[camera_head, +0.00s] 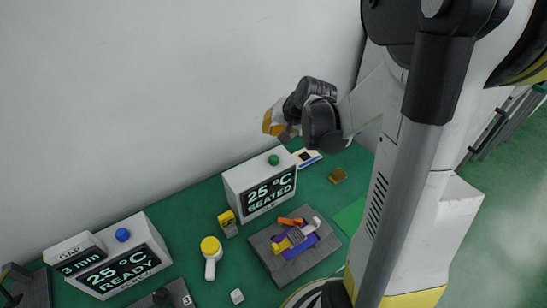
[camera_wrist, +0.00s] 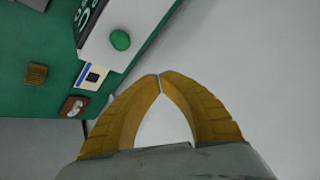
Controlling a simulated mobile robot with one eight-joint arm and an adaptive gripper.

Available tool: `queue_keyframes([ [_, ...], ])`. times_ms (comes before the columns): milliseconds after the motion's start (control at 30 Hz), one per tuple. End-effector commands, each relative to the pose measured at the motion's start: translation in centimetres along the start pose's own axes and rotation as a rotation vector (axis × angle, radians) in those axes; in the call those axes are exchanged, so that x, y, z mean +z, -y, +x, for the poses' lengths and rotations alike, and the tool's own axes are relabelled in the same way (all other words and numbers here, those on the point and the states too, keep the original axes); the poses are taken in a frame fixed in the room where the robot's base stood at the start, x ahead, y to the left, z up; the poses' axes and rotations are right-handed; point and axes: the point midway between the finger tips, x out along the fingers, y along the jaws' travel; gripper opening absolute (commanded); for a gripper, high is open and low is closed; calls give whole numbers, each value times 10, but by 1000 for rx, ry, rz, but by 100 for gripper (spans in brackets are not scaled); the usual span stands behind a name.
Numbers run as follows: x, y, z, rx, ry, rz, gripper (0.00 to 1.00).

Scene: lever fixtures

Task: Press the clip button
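A white box with a dark display reading "25 °C SEATED" (camera_head: 238,180) stands on the green table. A round green button (camera_head: 273,159) is on its top; the button also shows in the wrist view (camera_wrist: 120,40), left of and above my fingertips. Another white box reading "25 °C READY" (camera_head: 155,242) carries a blue button (camera_head: 122,234).
A grey block with colored pieces (camera_head: 262,246) lies before the SEATED box. A yellow-topped white item (camera_head: 210,257), a small yellow device (camera_head: 228,222) and a brown block (camera_head: 337,176) are nearby. A "GAP 3 mm" sign (camera_head: 76,257) is at left. A pale wall rises behind.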

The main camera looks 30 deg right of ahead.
Motion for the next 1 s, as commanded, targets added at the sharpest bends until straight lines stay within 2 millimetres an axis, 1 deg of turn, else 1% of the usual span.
queue_keyframes([
  [533, 32, -32, 59, 0, 0, 0, 0],
  [700, 35, -35, 65, 0, 0, 0, 0],
  [1000, 34, -34, 64, 0, 0, 0, 0],
])
